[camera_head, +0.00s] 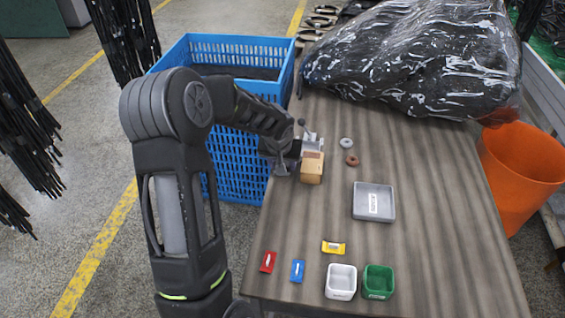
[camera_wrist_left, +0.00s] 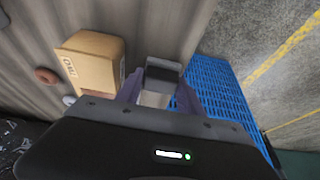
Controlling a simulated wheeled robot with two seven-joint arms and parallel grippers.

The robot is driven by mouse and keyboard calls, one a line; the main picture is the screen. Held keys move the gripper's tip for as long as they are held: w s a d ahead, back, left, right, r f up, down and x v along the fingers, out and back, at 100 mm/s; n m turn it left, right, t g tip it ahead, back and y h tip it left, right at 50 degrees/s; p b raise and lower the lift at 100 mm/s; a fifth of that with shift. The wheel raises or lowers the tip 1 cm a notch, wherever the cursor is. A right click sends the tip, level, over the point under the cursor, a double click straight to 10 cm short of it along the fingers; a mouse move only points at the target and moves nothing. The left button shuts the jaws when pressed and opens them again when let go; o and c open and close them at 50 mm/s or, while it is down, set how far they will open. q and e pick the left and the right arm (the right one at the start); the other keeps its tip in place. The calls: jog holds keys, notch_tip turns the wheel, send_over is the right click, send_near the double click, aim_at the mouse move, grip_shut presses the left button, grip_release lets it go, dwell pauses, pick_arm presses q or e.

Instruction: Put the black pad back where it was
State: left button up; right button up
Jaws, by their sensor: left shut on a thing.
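The black pad (camera_wrist_left: 165,66) shows in the left wrist view as a small dark block with a paler grey part below it. My left gripper (camera_wrist_left: 152,92) is shut on it, with a finger on either side. In the head view my left gripper (camera_head: 287,158) is at the table's left edge, beside a cardboard box (camera_head: 312,168). The box also shows in the wrist view (camera_wrist_left: 88,62), left of the gripper. The arm and gripper hide most of the pad in the head view, and I cannot tell whether it touches the table. My right gripper is not in view.
A blue crate (camera_head: 235,165) stands against the table's left side. A grey ring (camera_head: 346,143), a brown ring (camera_head: 352,160) and a grey tray (camera_head: 374,214) lie right of the box. White (camera_head: 341,293) and green (camera_head: 378,294) bins stand near the front. Table space (camera_head: 440,220) at right is clear.

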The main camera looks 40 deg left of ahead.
pick_arm(q)
jog(key=shift+f+b, duration=0.15)
jog(key=shift+b, duration=0.15)
jog(key=o, duration=1.2)
jog(key=shift+r+p, duration=0.35)
jog(key=shift+p, duration=0.05)
jog(key=v, duration=1.1)
jog(key=shift+s+r, duration=0.2)
jog(key=shift+r, duration=0.15)
